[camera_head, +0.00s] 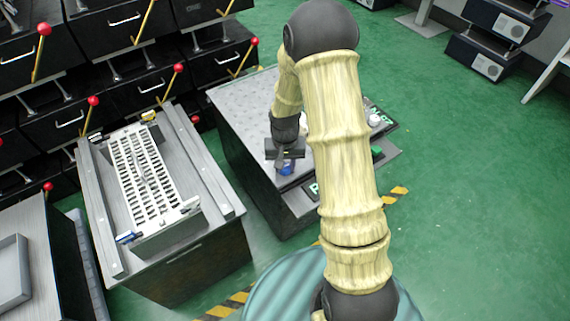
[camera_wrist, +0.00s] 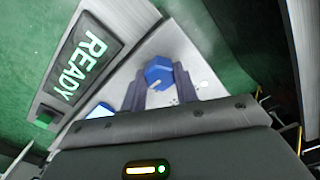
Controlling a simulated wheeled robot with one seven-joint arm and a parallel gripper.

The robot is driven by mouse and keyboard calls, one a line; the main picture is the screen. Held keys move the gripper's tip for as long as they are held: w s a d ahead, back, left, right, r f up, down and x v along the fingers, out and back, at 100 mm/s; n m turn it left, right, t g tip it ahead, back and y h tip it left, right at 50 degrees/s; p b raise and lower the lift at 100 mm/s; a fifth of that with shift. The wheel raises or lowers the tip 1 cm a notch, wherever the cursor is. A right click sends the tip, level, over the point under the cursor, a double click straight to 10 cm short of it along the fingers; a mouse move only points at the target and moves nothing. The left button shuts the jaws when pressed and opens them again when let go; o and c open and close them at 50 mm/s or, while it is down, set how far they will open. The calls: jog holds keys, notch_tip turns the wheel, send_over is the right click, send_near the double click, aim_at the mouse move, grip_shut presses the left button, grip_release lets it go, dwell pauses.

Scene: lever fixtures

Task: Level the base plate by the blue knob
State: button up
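The blue knob (camera_head: 286,169) stands near the front edge of the grey base plate (camera_head: 238,98), under my gripper. In the wrist view the same blue knob (camera_wrist: 158,72) has a pale mark on it. My gripper (camera_head: 285,159) points down over the knob. In the wrist view the two fingers of my gripper (camera_wrist: 160,84) are apart, one on each side of the knob. I cannot tell whether they touch it. My arm hides part of the plate in the head view.
A READY sign (camera_wrist: 82,60) and a green button (camera_wrist: 43,119) lie beside the plate. A second bench with a slotted white rack (camera_head: 142,172) stands to the left. Black drawer units with red-knobbed levers (camera_head: 93,101) stand behind. Green floor is open at right.

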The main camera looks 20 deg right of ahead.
jog(key=shift+r+n+p, duration=0.15)
jog(key=shift+n+p, duration=0.15)
jog(key=shift+p, duration=0.2)
jog(key=n+p, duration=0.3)
jog(key=shift+r, duration=0.1)
jog(key=n+p, duration=0.5)
jog(key=shift+d+n, duration=0.1)
jog(key=shift+n, duration=0.3)
jog(key=n+p, duration=0.4)
jog(key=n, duration=0.1)
jog(key=n+p, duration=0.2)
jog(key=n, duration=0.3)
jog(key=shift+f+p, duration=0.2)
jog(key=shift+p, duration=0.15)
jog(key=shift+n, duration=0.3)
jog(key=o, duration=1)
